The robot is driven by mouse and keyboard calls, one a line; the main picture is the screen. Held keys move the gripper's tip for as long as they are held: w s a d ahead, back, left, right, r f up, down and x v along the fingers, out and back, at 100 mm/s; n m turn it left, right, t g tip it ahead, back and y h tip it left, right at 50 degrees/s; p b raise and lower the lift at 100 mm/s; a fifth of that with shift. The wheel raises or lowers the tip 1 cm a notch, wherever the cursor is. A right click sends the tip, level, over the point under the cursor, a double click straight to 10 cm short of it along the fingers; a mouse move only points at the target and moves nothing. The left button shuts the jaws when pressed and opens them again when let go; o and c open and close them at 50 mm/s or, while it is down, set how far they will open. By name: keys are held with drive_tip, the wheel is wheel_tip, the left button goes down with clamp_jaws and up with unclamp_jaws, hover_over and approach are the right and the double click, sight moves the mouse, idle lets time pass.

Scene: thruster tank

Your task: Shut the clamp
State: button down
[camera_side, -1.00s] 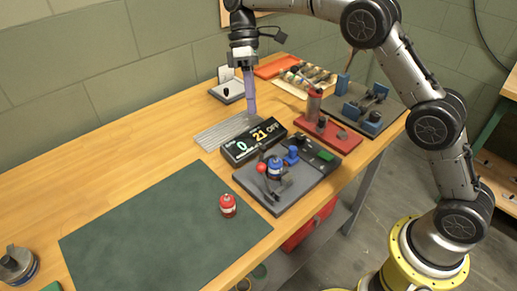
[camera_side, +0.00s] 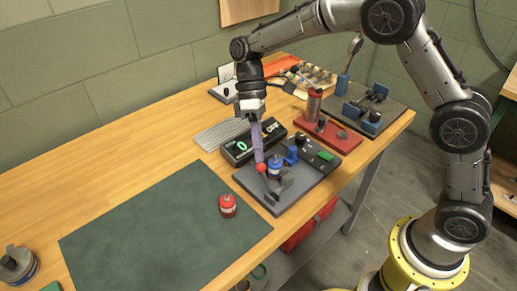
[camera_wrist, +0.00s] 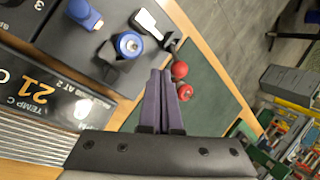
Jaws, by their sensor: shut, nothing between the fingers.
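The clamp is on the dark test plate (camera_side: 317,178). Its red ball handle (camera_side: 261,168) shows at the plate's left side, and it also shows in the wrist view (camera_wrist: 180,69). A blue thruster (camera_side: 275,167) stands upright at the clamp; the wrist view shows it from above (camera_wrist: 129,44). My gripper (camera_side: 258,158) is shut and empty, its purple fingers pointing down right by the red ball. In the wrist view the fingertips (camera_wrist: 161,74) are just beside the ball. I cannot tell if they touch it. The clamp's arm is partly hidden.
A display box (camera_side: 240,149) stands behind the plate. A red-topped thruster (camera_side: 228,206) stands on the green mat (camera_side: 150,225). A red base with a cylinder (camera_side: 335,137) and a blue fixture (camera_side: 372,122) are farther right.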

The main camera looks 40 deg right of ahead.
idle(0.4)
drive_tip(key=shift+s+r+t, duration=0.2)
drive_tip(key=shift+s+t, duration=0.05)
drive_tip(key=shift+t, duration=0.05)
drive_tip(key=shift+s+r, duration=0.15)
drive_tip(key=shift+s, duration=0.1)
drive_tip(key=s+r+t, duration=0.1)
drive_tip(key=s+t, duration=0.6)
drive_tip(key=shift+s+r+n, duration=0.3)
drive_tip(key=shift+s+n, duration=0.1)
idle(0.4)
drive_tip(key=shift+r, duration=0.1)
drive_tip(key=shift+r, duration=0.75)
